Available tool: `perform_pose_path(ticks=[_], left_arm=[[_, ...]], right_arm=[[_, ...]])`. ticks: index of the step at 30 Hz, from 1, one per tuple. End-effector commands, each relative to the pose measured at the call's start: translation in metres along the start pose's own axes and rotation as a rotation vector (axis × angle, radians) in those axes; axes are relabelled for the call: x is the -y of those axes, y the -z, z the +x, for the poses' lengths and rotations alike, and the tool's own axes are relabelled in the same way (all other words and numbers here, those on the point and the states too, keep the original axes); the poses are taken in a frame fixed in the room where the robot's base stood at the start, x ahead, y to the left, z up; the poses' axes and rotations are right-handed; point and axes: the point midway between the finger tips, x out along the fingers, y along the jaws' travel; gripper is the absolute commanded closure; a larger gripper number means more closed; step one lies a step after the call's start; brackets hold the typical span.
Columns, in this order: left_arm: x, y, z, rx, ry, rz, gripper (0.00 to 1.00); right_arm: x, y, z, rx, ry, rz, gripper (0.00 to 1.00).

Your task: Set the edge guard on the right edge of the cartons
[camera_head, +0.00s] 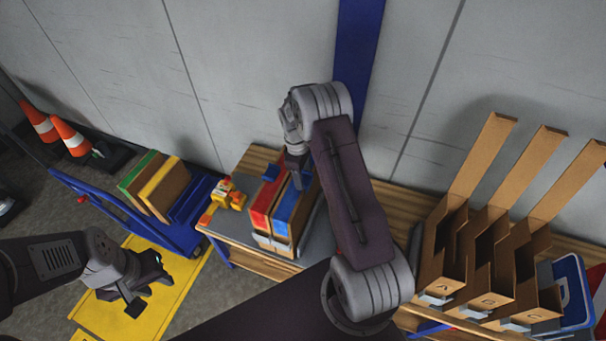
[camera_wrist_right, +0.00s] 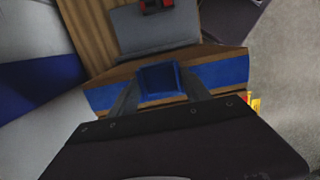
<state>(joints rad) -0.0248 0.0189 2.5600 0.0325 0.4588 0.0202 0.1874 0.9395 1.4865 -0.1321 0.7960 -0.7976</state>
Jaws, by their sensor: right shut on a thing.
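The cartons (camera_head: 283,226) stand side by side on the grey mat, one with a red band and one with a blue band. In the right wrist view, a brown carton with a blue band (camera_wrist_right: 222,72) lies just beyond the fingers. My right gripper (camera_wrist_right: 157,92) is shut on a small blue edge guard (camera_wrist_right: 158,80), which overlaps the carton's edge in that view; I cannot tell if they touch. In the head view my right arm hides part of the cartons. My left gripper (camera_head: 150,294) looks open and empty, low at the left over the yellow floor marking.
A wooden bench (camera_head: 262,262) carries the cartons, with small yellow and red items (camera_head: 228,194) to their left. Tall cardboard holders (camera_head: 478,262) stand at the right. A blue cart (camera_head: 140,222) with panels and traffic cones (camera_head: 70,138) are at the left.

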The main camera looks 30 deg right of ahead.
Motion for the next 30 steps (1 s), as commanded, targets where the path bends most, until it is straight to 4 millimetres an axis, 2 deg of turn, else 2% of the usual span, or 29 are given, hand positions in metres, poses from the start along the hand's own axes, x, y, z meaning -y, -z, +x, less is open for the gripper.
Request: perform_pose_path(ticks=[4,5,7,17,20,22,30], left_arm=[[0.0,0.0,0.001,0.0,0.0,0.0,0.64],[0.0,0.0,0.001,0.0,0.0,0.0,0.64],[0.0,0.0,0.001,0.0,0.0,0.0,0.64],[0.0,0.0,-0.001,0.0,0.0,0.0,0.64],[0.0,0.001,-0.01,0.0,0.0,0.0,0.64],[0.0,0.0,0.003,0.0,0.0,0.0,0.64],[0.0,-0.002,0.016,0.0,0.0,0.0,0.64]], right_arm=[[0.0,0.0,0.002,0.0,-0.001,0.0,0.84],[0.0,0.0,0.002,0.0,0.0,0.0,0.41],[0.0,0.0,0.002,0.0,-0.001,0.0,0.22],[0.0,0.0,-0.001,-0.001,-0.001,0.0,0.22],[-0.001,-0.002,-0.018,-0.002,-0.003,0.0,0.22],[-0.002,0.001,-0.027,-0.005,-0.007,0.0,0.22],[-0.001,0.0,-0.099,-0.004,-0.005,0.0,0.22]])
